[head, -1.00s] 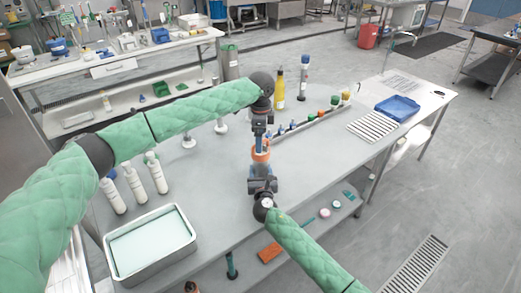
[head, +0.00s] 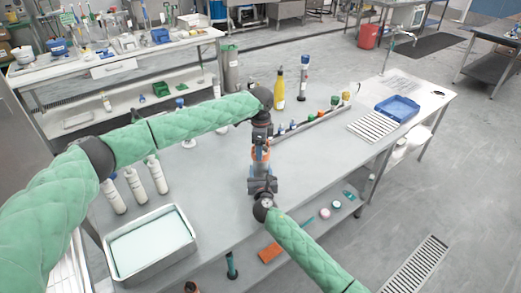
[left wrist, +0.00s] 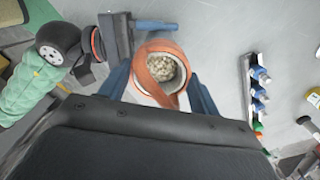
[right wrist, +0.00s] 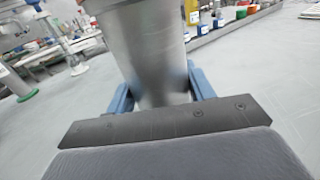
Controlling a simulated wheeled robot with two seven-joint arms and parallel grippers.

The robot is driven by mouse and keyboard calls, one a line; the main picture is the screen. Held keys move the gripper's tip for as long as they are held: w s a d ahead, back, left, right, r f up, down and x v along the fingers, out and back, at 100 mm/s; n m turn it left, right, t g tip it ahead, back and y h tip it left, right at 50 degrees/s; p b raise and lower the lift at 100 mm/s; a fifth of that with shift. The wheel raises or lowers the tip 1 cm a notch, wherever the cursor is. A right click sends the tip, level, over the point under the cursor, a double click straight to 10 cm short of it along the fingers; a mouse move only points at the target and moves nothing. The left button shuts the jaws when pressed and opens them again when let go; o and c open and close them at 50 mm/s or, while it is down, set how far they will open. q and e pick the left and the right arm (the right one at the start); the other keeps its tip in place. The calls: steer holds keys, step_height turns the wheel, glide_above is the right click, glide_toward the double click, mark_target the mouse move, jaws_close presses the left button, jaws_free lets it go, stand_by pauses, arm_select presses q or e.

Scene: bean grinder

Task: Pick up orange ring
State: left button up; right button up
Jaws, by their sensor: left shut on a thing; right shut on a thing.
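The orange ring (left wrist: 154,52) sits around the top of the grinder, seen from above in the left wrist view, with a band of it reaching down toward my wrist. Pale beans (left wrist: 166,68) show inside the opening. In the head view the ring (head: 260,155) is a small orange patch, mostly covered by my left gripper (head: 261,148). My left gripper's blue fingers are on both sides of the ring, shut on it. My right gripper (head: 262,180) is below, shut on the metal grinder body (right wrist: 150,45), which stands upright between its fingers in the right wrist view.
A rack with several coloured caps (head: 312,124) lies right of the grippers, with a yellow bottle (head: 279,92) behind it. A blue tray (head: 397,108) is at far right. A metal basin (head: 150,245) and white bottles (head: 134,186) stand at left. The table's middle is clear.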

arm_select(q)
step_height(320, 180, up, 10)
stand_by(0.6)
arm_select(e)
steer(key=o, duration=1.3)
steer(key=shift+c, duration=0.2)
steer(key=shift+s, duration=0.1)
